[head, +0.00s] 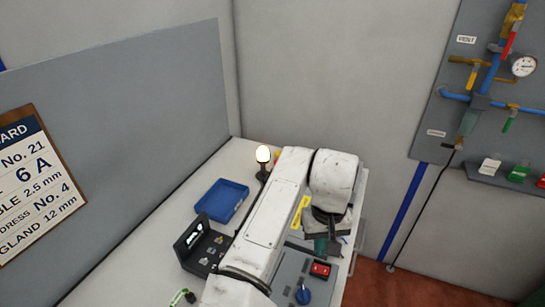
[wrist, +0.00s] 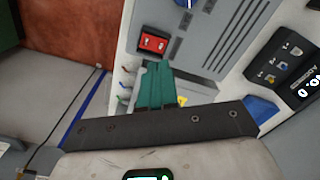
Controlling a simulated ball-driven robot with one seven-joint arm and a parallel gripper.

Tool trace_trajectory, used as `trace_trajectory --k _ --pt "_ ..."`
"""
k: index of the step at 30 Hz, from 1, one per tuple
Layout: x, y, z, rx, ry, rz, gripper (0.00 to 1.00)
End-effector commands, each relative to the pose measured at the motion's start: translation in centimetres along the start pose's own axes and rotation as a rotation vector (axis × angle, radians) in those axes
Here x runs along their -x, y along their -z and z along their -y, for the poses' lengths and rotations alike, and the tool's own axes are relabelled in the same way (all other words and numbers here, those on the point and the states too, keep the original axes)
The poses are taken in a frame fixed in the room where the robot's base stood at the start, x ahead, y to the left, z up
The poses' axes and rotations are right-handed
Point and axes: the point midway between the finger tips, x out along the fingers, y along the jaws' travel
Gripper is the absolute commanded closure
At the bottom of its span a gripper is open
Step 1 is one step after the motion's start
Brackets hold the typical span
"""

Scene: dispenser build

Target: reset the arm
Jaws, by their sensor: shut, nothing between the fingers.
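My gripper (wrist: 155,72) shows in the wrist view with its teal fingers together and nothing between them. It points toward the bench near a red rocker switch (wrist: 153,42) on a grey panel. In the head view my white arm reaches over the bench and bends down at the far right. The gripper's teal fingers (head: 320,246) show there only in small part, beside the grey panel (head: 292,268). Whether the fingers touch anything below cannot be told.
A lit lamp (head: 263,154) stands at the back. A blue knob (head: 303,294) sits on the grey panel. A pipe board (head: 478,85) hangs at right.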

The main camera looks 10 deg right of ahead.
Motion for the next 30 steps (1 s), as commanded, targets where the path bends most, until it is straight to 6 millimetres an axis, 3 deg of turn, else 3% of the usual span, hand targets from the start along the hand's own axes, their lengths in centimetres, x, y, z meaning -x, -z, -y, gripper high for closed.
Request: trace_trajectory --k 2,5,12,18,24,30 --pt "-0.1 0.0 -0.6 -0.009 -0.009 -0.004 1.00" --pt "-0.5 0.1 -3.0 -0.045 -0.044 -0.029 1.00" --pt "-1.4 -0.7 -13.6 -0.171 -0.220 -0.164 1.00" --pt "-2.4 -2.8 -19.6 -0.197 -0.337 -0.260 1.00" --pt "-4.9 -6.1 -22.4 -0.156 -0.393 -0.306 1.00" --pt "-9.3 -11.0 -22.1 -0.080 -0.369 -0.292 1.00"
